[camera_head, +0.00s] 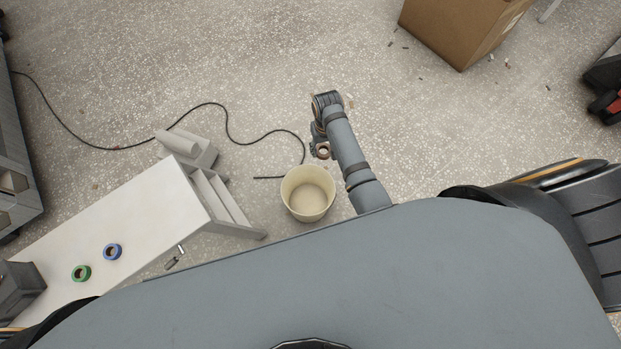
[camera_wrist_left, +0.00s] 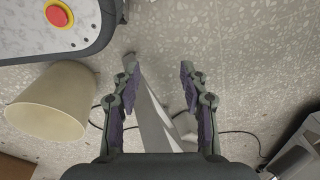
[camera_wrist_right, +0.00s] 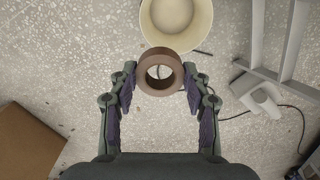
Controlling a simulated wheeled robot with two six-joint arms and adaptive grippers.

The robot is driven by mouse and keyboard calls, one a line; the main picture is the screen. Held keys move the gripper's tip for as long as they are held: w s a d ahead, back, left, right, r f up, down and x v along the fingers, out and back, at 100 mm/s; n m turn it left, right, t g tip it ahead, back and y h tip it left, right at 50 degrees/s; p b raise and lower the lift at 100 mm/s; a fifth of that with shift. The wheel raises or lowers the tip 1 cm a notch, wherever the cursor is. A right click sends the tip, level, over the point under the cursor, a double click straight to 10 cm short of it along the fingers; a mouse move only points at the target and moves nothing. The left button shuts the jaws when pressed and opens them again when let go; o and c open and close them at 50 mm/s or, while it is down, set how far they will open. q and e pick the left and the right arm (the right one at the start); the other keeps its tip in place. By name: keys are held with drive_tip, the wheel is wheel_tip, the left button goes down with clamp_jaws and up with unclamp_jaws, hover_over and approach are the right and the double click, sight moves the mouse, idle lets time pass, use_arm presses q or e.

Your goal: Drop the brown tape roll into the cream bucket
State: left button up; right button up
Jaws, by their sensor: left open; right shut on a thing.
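The brown tape roll (camera_wrist_right: 160,91) is held between the fingertips of my right gripper (camera_wrist_right: 160,77), which is shut on it. In the head view, the roll (camera_head: 323,157) hangs at my right gripper (camera_head: 321,147), just beyond the bucket's far rim and slightly right of its middle. The cream bucket (camera_head: 308,214) stands upright on the floor with its mouth facing up, and its inside looks empty. My left gripper (camera_wrist_left: 158,80) is open and empty; the left wrist view also shows the bucket (camera_wrist_left: 48,115).
A white table (camera_head: 140,215) at left holds a green tape roll (camera_head: 74,273) and a blue tape roll (camera_head: 105,252). A black cable (camera_head: 230,137) runs across the floor behind the bucket. A cardboard box (camera_head: 455,32) stands at the far right.

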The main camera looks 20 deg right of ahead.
use_arm(q)
drive_tip(key=w+d+f+b, duration=0.1)
drive_tip(key=w+f+b, duration=0.3)
drive_tip(key=w+b, duration=0.25)
drive_tip(key=w+d+r+t+h+b, duration=0.1)
drive_tip(key=w+d+r+b, duration=0.3)
drive_tip(key=b, duration=1.2)
drive_tip(key=shift+d+r+t+h, duration=0.4)
drive_tip(key=shift+d+r+t, duration=0.4)
drive_tip(key=shift+d+t, duration=0.15)
use_arm(e)
drive_tip(key=a+f, duration=0.2)
drive_tip(key=f, duration=1.5)
drive_tip(key=a+f, duration=0.2)
drive_tip(key=f, duration=1.5)
drive_tip(key=shift+f+m, duration=0.3)
drive_tip(key=shift+f, duration=0.05)
drive_tip(key=shift+s, duration=0.1)
drive_tip(key=o, duration=1.1)
drive_tip(key=shift+o, duration=0.2)
